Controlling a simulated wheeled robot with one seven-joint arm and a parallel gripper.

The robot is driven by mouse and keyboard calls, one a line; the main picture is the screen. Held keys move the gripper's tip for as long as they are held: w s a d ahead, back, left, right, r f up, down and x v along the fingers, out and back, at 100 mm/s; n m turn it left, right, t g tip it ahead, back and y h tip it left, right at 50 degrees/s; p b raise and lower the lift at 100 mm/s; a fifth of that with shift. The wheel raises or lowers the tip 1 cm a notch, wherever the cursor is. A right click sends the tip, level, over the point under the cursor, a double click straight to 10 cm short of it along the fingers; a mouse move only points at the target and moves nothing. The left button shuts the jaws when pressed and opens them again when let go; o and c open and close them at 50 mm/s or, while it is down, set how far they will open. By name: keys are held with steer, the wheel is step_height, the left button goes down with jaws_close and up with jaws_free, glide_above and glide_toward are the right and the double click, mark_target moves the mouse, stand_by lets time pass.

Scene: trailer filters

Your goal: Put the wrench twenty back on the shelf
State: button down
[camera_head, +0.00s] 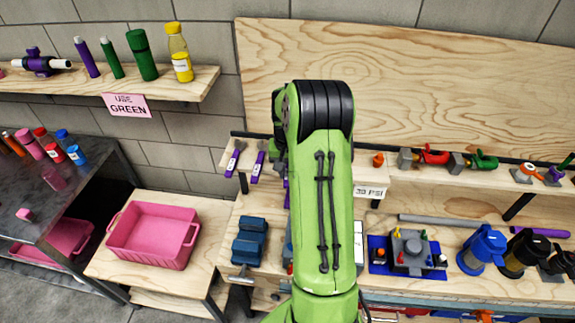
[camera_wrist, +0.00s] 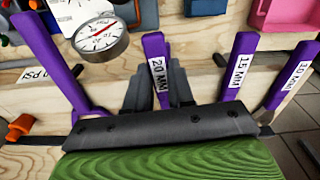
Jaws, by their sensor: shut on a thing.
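In the wrist view, the purple wrench twenty (camera_wrist: 155,62), labelled 20 MM, stands between the dark fingers of my gripper (camera_wrist: 157,92). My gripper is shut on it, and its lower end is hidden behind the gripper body. The purple 15 MM wrench (camera_wrist: 236,68) and 10 MM wrench (camera_wrist: 288,80) are to the right, at the wooden shelf edge (camera_wrist: 215,58). Another purple wrench (camera_wrist: 48,60) is to the left, with no readable label. In the head view my green arm hides the gripper; two purple wrenches (camera_head: 259,162) show on the narrow shelf to its left.
A round pressure gauge (camera_wrist: 101,38) is close to the held wrench, on its left. A 30 PSI sign (camera_head: 370,191) hangs from the shelf. A pink bin (camera_head: 150,250) stands on a low table at left.

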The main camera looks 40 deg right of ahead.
steer(key=shift+s+a+f, duration=0.1)
steer(key=shift+s+a, duration=0.05)
steer(key=shift+s, duration=0.05)
steer(key=shift+w, duration=0.1)
steer(key=shift+f, duration=0.25)
steer(key=c, duration=0.9)
jaws_free()
step_height(320, 180, up, 16)
steer(key=shift+s+a+f, duration=0.15)
steer(key=shift+s+a, duration=0.05)
steer(key=shift+s, duration=0.05)
